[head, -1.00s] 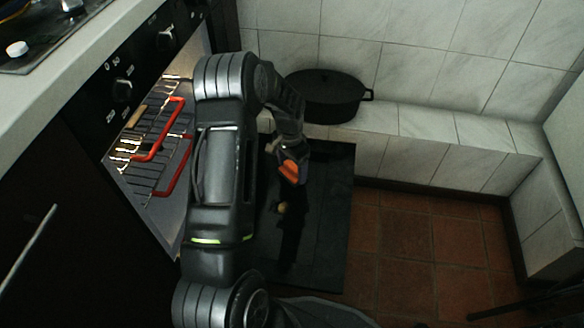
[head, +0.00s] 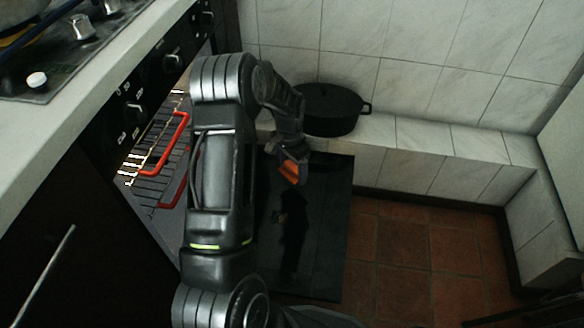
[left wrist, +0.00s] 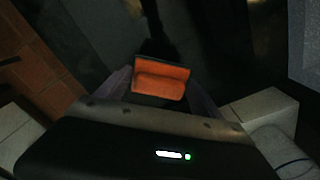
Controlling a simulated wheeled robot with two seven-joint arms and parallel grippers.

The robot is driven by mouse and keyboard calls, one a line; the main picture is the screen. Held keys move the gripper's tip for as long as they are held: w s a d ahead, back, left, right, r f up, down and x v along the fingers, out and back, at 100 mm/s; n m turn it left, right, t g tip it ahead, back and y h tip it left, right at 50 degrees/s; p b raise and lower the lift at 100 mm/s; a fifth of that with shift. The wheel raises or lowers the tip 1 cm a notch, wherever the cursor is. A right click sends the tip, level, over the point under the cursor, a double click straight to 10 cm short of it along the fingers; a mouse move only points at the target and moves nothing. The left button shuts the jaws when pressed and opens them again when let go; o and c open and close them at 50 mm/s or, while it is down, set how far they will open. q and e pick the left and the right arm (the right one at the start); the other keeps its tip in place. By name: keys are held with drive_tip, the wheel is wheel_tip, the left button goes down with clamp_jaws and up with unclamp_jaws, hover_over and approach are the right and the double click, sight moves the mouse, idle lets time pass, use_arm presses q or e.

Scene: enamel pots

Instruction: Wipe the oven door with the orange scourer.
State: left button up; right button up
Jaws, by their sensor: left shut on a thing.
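The oven door (head: 325,230) hangs open as a dark flat panel, partly hidden behind my left arm. My left gripper (head: 291,168) is over its far part, shut on the orange scourer (head: 292,173). The scourer also shows in the left wrist view (left wrist: 160,80), between the fingers (left wrist: 158,88) and above the dark door surface. I cannot tell whether it touches the door. A small, faint brownish spot shows on the door, nearer than the scourer, beside a dark reflection or shadow. My right gripper is not in view.
The oven's lit interior holds a wire rack (head: 150,190) and a red-handled item (head: 163,160). A black pot (head: 332,110) stands on the tiled ledge (head: 420,140) behind the door. The counter and hob (head: 60,70) are at upper left. Red floor tiles (head: 400,250) are clear.

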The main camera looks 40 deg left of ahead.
use_arm(q)
drive_tip(key=shift+r+p, duration=0.95)
drive_tip(key=shift+r, duration=0.55)
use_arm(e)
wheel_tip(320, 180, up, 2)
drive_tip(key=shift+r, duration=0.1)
use_arm(q)
drive_tip(key=w+d+r+n, duration=0.1)
drive_tip(key=w+d+r, duration=0.4)
drive_tip(key=d+r, duration=0.4)
drive_tip(key=w+d+r+n, duration=0.1)
drive_tip(key=w+d+r, duration=0.5)
drive_tip(key=d+r, duration=0.4)
drive_tip(key=d, duration=0.4)
drive_tip(key=shift+d+r, duration=0.2)
drive_tip(key=shift+d, duration=0.15)
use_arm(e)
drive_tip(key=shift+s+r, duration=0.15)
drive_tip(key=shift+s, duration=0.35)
use_arm(q)
drive_tip(key=shift+r, duration=0.15)
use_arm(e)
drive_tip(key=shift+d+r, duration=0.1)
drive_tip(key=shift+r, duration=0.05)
